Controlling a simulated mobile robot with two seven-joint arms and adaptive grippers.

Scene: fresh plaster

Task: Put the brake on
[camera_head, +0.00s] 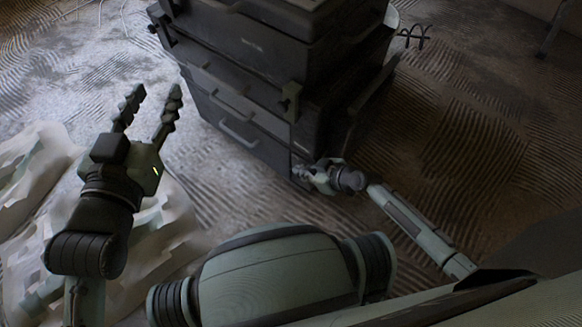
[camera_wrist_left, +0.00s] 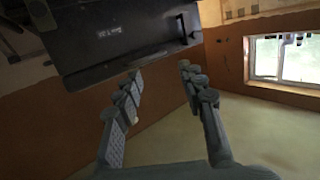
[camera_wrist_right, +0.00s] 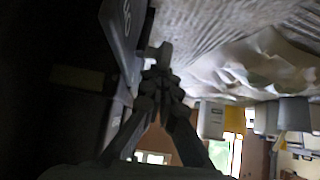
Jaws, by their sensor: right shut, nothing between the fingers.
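A dark stacked tool chest (camera_head: 250,75) with several drawers and grey handles stands at the top middle of the head view. My left gripper (camera_head: 152,98) is open and empty, to the left of the chest and apart from it. The left wrist view also shows the chest (camera_wrist_left: 115,45) beyond the open fingers. My right gripper (camera_head: 308,173) is low at the chest's near corner. In the right wrist view its fingers (camera_wrist_right: 160,75) meet, close beside a dark panel edge of the chest (camera_wrist_right: 118,40). I cannot make out a brake lever or whether the fingers touch anything.
Crumpled pale sheeting (camera_head: 160,235) lies on the floor at the left. The ridged floor (camera_head: 470,130) to the right of the chest is mostly clear. A coiled dark wire (camera_head: 414,36) sticks out behind the chest. A window (camera_wrist_left: 287,58) shows in the left wrist view.

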